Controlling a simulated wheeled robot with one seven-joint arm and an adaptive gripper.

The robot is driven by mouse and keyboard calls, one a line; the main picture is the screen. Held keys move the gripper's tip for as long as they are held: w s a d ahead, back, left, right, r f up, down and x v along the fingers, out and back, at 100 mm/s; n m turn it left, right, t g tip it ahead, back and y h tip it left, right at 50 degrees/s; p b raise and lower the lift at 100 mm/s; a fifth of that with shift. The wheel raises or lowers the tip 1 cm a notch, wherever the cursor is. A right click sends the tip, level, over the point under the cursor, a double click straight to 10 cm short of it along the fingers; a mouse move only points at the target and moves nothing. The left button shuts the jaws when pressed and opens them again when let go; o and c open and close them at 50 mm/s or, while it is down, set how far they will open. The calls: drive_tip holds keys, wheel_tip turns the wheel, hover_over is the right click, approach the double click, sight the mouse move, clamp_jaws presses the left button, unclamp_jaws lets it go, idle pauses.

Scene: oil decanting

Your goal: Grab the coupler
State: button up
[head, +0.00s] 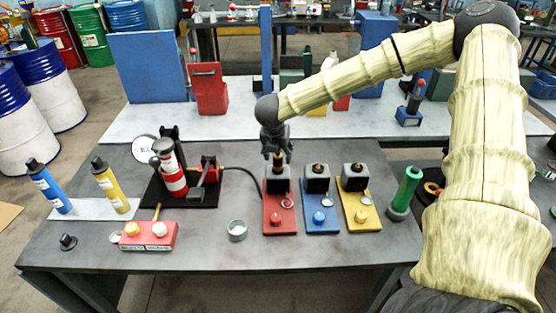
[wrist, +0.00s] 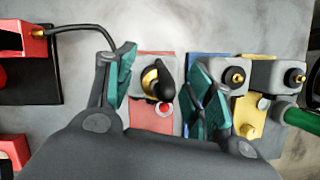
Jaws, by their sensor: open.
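The coupler (wrist: 165,82) looks like a small black piece beside a brass fitting on the grey block of the red stand (wrist: 150,118) in the wrist view. My gripper (head: 277,153) is above the red stand's grey block (head: 277,184) in the head view, pointing down. In the wrist view my gripper (wrist: 163,95) is open, with one teal-padded finger on each side of the coupler. I see no contact between the fingers and the coupler. In the head view the fingers partly hide the coupler.
A black hose (head: 245,176) runs from the black pump base (head: 180,195) toward the red stand. The blue stand (head: 321,213) and yellow stand (head: 360,210) stand close on the right. The table front is mostly clear.

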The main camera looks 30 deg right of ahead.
drive_tip(key=shift+c, duration=0.3)
drive_tip(key=c, duration=1.1)
drive_tip(key=shift+r, duration=0.1)
